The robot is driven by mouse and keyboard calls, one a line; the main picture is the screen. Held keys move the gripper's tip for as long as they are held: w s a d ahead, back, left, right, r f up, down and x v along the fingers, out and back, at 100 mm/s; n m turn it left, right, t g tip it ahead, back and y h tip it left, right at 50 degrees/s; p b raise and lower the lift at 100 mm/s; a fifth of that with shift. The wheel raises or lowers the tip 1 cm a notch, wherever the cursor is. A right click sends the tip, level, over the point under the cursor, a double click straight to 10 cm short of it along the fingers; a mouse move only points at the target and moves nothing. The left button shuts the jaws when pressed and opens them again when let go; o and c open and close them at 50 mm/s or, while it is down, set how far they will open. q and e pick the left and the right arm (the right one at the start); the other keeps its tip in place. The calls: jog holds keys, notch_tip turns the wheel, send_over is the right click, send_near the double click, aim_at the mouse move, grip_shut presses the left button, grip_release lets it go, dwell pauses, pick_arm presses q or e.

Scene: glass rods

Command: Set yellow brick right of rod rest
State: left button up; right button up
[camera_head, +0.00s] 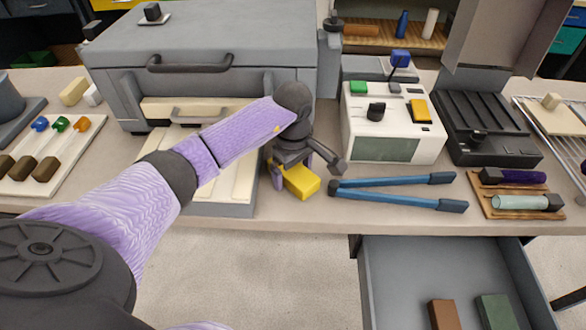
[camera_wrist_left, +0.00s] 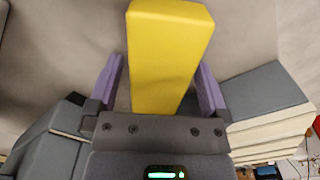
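The yellow brick (camera_head: 301,182) is on the counter near its front edge, below my left gripper (camera_head: 292,174). In the left wrist view the yellow brick (camera_wrist_left: 168,55) lies between the two purple fingers of my left gripper (camera_wrist_left: 160,75). The fingers look spread, with narrow gaps along the brick's sides; firm contact does not show. The rod rest (camera_head: 486,206) is a brown wooden board at the right of the counter, holding a dark purple rod (camera_head: 514,177) and a pale green glass rod (camera_head: 520,202). My right gripper is in neither view.
Blue-handled tongs (camera_head: 400,192) lie between the brick and the rod rest. A white device (camera_head: 390,150) and a black tray-like unit (camera_head: 487,130) stand behind. A wire rack (camera_head: 560,138) is right of the rod rest. An open drawer (camera_head: 400,275) is below the counter.

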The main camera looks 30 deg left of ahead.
aim_at(293, 169)
pick_arm(q)
jog(key=shift+r, duration=0.1)
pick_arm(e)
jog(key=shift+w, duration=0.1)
pick_arm(q)
notch_tip(293, 169, up, 12)
jog(key=p, duration=0.3)
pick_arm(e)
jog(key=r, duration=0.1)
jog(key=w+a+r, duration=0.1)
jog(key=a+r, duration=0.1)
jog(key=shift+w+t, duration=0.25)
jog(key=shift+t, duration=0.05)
